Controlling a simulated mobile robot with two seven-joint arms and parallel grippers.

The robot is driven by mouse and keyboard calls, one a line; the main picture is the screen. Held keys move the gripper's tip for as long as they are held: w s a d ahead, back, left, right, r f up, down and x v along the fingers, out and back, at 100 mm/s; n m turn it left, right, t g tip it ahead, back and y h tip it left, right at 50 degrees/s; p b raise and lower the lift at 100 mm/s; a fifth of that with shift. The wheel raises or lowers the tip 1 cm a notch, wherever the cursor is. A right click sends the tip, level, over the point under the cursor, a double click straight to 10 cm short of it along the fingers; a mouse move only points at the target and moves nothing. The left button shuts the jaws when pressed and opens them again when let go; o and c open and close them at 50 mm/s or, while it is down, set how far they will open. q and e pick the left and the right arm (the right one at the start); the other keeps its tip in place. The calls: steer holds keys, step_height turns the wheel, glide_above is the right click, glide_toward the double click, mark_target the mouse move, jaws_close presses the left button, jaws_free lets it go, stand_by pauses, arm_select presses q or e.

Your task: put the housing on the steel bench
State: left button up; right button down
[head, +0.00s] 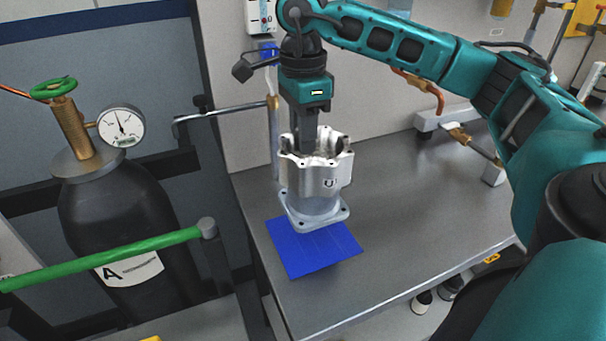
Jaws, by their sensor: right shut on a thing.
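The housing (318,188) is a silver machined part with a crown-like top rim and a square flange at its base. It is upright over a blue mat (312,257) on the steel bench (400,235). My right gripper (310,150) points down into the housing's open top and is shut on it. The fingertips are hidden inside the rim. The flange covers the far part of the mat; I cannot tell whether it touches the mat or hangs just above it. My left gripper is not in view.
A black gas cylinder (125,225) with a gauge (121,127) stands left of the bench, behind a green bar (120,255). A metal rod stand (272,135) is close behind the housing. Pipe fittings (470,140) stand at the back right. The bench's middle is clear.

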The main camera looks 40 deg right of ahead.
step_height(320, 180, down, 8)
steer(key=shift+w+r, duration=0.1)
stand_by(0.4)
steer(key=c, duration=0.9)
jaws_free()
steer(key=shift+c, duration=0.2)
step_height(320, 180, up, 12)
